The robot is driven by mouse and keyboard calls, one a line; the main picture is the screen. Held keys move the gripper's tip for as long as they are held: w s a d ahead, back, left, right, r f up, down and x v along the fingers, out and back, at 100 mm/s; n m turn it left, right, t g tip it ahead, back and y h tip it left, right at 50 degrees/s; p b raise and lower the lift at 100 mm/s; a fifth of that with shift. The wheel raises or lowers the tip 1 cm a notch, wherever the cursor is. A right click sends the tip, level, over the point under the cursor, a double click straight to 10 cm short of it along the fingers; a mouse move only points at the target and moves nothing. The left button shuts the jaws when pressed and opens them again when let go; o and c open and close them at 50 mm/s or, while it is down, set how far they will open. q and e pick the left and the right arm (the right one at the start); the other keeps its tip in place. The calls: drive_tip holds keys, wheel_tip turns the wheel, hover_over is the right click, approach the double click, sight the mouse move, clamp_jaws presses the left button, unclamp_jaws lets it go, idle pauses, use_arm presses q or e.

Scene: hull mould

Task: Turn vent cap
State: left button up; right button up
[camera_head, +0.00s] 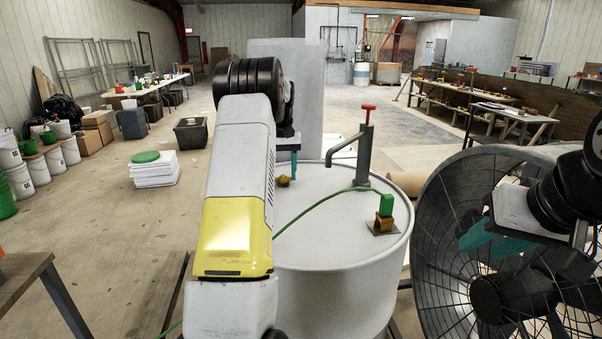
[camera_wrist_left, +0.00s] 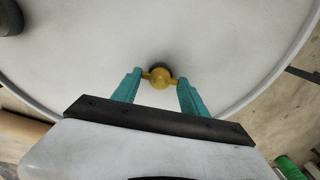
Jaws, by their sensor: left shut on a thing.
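The yellow vent cap (camera_head: 283,181) is a small round knob with side lugs on the pale top of a large drum (camera_head: 330,255). It also shows in the left wrist view (camera_wrist_left: 161,79). My left gripper (camera_head: 288,172) reaches down over the drum top, its teal fingers (camera_wrist_left: 160,80) shut on the cap from both sides, at the lugs. My left arm hides part of the drum. My right gripper (camera_head: 500,228) hangs at the right in front of the fan, away from the cap; its teal fingers look apart and empty.
A pump with a red knob (camera_head: 369,107) and a green connector on an orange block (camera_head: 385,215) stand on the drum top. A green cable (camera_head: 320,203) crosses the lid. A large caged fan (camera_head: 450,270) fills the right. A wooden table (camera_head: 30,280) is at lower left.

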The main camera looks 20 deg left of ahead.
sight(283, 175)
use_arm(q)
drive_tip(key=shift+n, duration=0.3)
drive_tip(key=o, duration=1.4)
wheel_tip(283, 175, up, 7)
drive_tip(key=shift+r, duration=0.4)
